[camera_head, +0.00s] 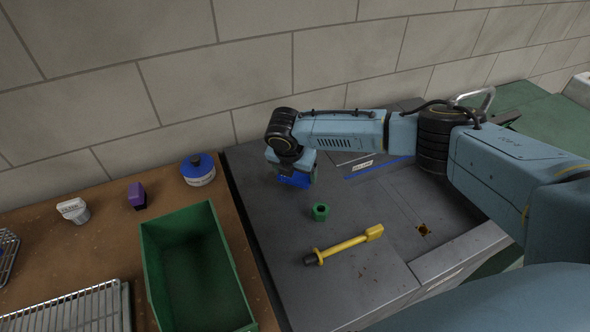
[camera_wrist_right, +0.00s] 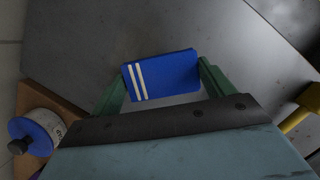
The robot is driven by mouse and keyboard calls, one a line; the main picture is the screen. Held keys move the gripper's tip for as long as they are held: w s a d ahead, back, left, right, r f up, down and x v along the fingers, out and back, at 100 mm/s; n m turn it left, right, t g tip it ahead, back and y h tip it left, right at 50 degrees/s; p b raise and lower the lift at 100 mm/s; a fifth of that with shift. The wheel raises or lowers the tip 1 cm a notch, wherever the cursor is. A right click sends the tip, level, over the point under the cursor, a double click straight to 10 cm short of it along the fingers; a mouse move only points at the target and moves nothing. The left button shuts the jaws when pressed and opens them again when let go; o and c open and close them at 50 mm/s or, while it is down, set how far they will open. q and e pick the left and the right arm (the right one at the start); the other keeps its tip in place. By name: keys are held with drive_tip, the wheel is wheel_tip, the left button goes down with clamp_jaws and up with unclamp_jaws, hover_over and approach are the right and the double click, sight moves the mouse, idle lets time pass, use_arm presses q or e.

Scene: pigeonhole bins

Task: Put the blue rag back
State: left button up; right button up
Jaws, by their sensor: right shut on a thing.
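The blue rag (camera_wrist_right: 165,75) is a flat blue piece with two white stripes in the right wrist view. My right gripper (camera_wrist_right: 158,82) is shut on it, with one green finger at each side. In the head view the blue rag (camera_head: 295,180) shows below my right gripper (camera_head: 291,170), over the back left part of the grey worktop (camera_head: 275,225). I cannot tell whether the rag touches the worktop. A blue line with a small white label (camera_head: 363,164) is on the worktop to the right, partly hidden by my right arm. My left gripper is not in view.
A green nut (camera_head: 320,212) and a yellow-handled tool (camera_head: 345,245) lie in front on the worktop. On the brown bench at left are a green bin (camera_head: 148,262), a blue-lidded tin (camera_head: 198,170), a purple item (camera_head: 137,196) and wire racks (camera_head: 75,310). A block wall stands behind.

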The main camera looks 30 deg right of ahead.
drive_tip(key=shift+f+b, duration=0.45)
drive_tip(key=shift+f, duration=0.9)
idle(0.4)
drive_tip(key=o, duration=0.9)
drive_tip(key=shift+o, duration=1.2)
drive_tip(key=p+v, duration=0.8)
drive_tip(key=p, duration=0.1)
drive_tip(key=shift+p, duration=0.35)
